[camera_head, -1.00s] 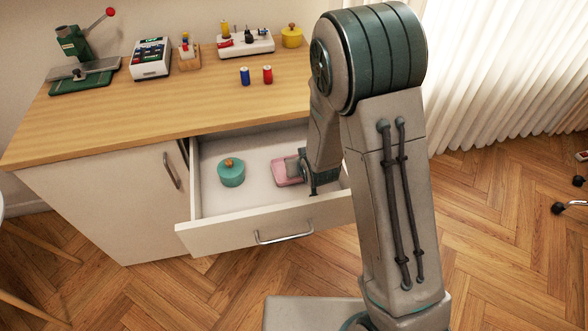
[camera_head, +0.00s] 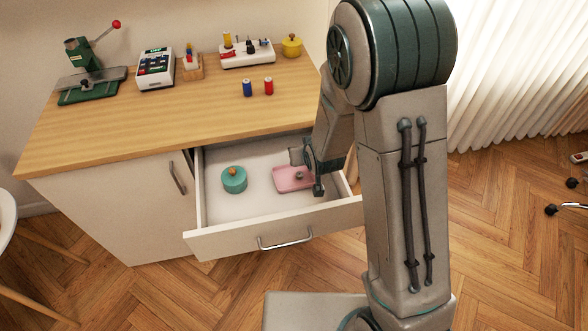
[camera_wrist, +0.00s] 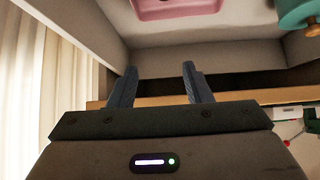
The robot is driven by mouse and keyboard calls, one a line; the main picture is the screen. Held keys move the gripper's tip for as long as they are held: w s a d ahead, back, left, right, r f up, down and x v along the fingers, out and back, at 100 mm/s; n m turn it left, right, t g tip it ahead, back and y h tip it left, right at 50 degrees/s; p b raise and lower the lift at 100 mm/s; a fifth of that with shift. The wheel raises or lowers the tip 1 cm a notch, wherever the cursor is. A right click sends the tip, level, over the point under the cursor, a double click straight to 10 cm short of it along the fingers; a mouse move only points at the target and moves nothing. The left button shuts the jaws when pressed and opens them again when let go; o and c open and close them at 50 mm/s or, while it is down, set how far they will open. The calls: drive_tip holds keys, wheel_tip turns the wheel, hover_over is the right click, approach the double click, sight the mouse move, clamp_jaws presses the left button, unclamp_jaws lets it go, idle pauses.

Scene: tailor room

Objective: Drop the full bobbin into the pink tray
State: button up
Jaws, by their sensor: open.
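The pink tray (camera_head: 283,184) lies in the open drawer, on its right side. A small grey thing (camera_head: 299,175) shows in the tray and looks like the bobbin, though it is too small to be sure. My gripper (camera_head: 296,156) is above the back part of the tray, apart from it, and partly hidden by my wrist. In the wrist view my gripper (camera_wrist: 157,85) is open with nothing between its two fingers. The pink tray (camera_wrist: 176,9) is cut off at the top of that view, and its inside is mostly out of frame.
A teal pot with a knob (camera_head: 234,180) stands in the drawer (camera_head: 255,207), left of the tray. Blue (camera_head: 248,88) and red (camera_head: 269,86) spools stand on the wooden counter (camera_head: 190,112). Sewing devices line its back. The counter's front middle is clear.

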drive_tip(key=d+r+m+h+p, duration=0.1)
drive_tip(key=d+r+p, duration=0.4)
drive_tip(key=r+p, duration=0.4)
drive_tip(key=d+r+m+h+p, duration=0.1)
drive_tip(key=d+r+p, duration=0.5)
drive_tip(key=r+p, duration=0.3)
drive_tip(key=shift+w+d+r, duration=0.2)
drive_tip(key=shift+w+r, duration=0.15)
drive_tip(key=shift+r, duration=0.35)
drive_tip(key=shift+r, duration=0.1)
drive_tip(key=s+d+r+g, duration=0.1)
drive_tip(key=s+r+g, duration=0.1)
drive_tip(key=s+r, duration=0.7)
drive_tip(key=s+d+r+m+g, duration=0.1)
drive_tip(key=s+r+g, duration=0.1)
drive_tip(key=s+r, duration=0.8)
drive_tip(key=s, duration=0.6)
drive_tip(key=shift+d+r+g, duration=0.2)
drive_tip(key=shift+d+g, duration=0.15)
drive_tip(key=shift+g, duration=0.05)
drive_tip(key=shift+s, duration=0.1)
